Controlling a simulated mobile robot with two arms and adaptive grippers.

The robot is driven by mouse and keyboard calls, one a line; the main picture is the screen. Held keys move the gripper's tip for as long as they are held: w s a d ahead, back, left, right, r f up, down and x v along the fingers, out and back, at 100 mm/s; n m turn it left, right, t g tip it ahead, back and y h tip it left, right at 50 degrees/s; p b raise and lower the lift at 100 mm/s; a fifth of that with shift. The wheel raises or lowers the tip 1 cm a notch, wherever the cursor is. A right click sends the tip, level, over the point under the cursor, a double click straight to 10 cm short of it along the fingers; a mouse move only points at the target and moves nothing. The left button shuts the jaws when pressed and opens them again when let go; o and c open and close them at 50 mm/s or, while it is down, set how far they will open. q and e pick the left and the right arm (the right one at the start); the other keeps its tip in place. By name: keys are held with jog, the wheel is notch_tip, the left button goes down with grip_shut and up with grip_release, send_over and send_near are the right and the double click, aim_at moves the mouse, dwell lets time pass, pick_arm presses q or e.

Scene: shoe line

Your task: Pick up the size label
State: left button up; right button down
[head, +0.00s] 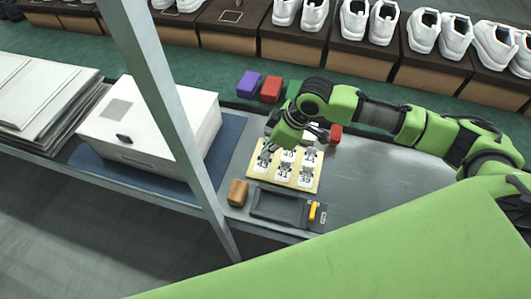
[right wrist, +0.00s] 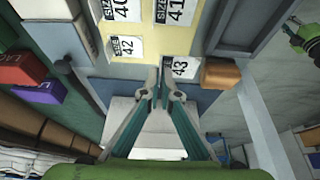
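The size labels are white cards with black numbers on a pale yellow board (head: 252,171), set in rows. Labels 43 (head: 263,163), 41 (head: 285,172) and 39 (head: 305,178) form the near row. My right gripper (right wrist: 158,82) is over the board's left side, its fingertips close together with a narrow gap. In the right wrist view, label 43 (right wrist: 181,68) is just right of the fingertips and label 42 (right wrist: 126,47) is to their left. I cannot tell whether a label edge is pinched. My left gripper is not in view.
A dark tray (head: 280,208) and an orange-brown block (head: 238,192) are near the bench's front edge. Purple (head: 249,84) and red (head: 271,89) blocks stand behind.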

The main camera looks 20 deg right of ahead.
jog(key=s+r+b, duration=0.1)
jog(key=s+r, duration=0.7)
jog(key=s, duration=0.4)
jog(key=shift+s+d, duration=0.2)
jog(key=shift+d, duration=0.1)
jog(key=shift+r, duration=0.1)
